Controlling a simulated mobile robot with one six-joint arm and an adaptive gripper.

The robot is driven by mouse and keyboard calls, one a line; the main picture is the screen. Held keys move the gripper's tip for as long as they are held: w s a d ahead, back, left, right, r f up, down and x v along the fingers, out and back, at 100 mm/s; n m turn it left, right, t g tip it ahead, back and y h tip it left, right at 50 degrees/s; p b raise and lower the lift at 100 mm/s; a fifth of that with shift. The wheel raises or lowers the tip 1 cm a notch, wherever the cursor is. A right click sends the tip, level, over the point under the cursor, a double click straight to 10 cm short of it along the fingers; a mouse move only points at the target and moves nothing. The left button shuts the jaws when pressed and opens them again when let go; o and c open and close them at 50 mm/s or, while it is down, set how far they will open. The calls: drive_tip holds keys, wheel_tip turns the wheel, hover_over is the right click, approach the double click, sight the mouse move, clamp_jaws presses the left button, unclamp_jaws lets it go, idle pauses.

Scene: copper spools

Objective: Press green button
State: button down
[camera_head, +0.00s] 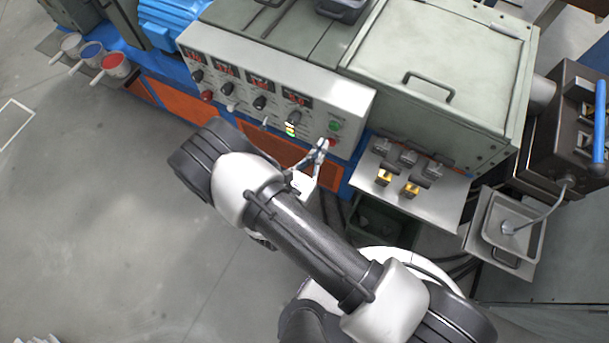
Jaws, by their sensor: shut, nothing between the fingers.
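The green button (335,126) is at the right end of the white control panel (349,102) on the machine's front. A red button (332,142) sits just below it. My gripper (323,143) is shut and empty. Its fingertips are at the panel's lower right, just below and left of the green button and close to the red one. I cannot tell whether the tips touch the panel. The green button is in clear view, and the red one is partly hidden by the fingertips.
The panel carries several red displays and dark knobs. A metal shelf (440,205) with copper-coloured spools (384,178) juts out to the right of my gripper. A grey tray (509,228) is further right. Paint cans (115,65) stand at the left.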

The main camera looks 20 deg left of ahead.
drive_tip(key=s+a+p, duration=0.1)
drive_tip(key=s, duration=0.7)
drive_tip(key=shift+a, duration=0.15)
drive_tip(key=w+d+r+m+g+h, duration=0.3)
drive_tip(key=d+r+m+g+h, duration=0.15)
drive_tip(key=r+m, duration=0.2)
drive_tip(key=w+d+r+m+g+h, duration=0.3)
drive_tip(key=d+r+m+h, duration=0.1)
drive_tip(key=d+r+m, duration=0.25)
drive_tip(key=s+d+r+m+g+y, duration=0.2)
drive_tip(key=s+d+r+m+y, duration=0.3)
drive_tip(key=d+r+m, duration=0.3)
drive_tip(key=s+d+r+m+g+y, duration=0.3)
drive_tip(key=s+d+r+m+y, duration=0.2)
drive_tip(key=r+m, duration=0.8)
drive_tip(key=d+y, duration=0.1)
drive_tip(key=d, duration=0.1)
drive_tip(key=shift+s+d+r, duration=0.2)
drive_tip(key=shift+d+r, duration=0.15)
drive_tip(key=shift+d, duration=0.05)
drive_tip(key=shift+g, duration=0.35)
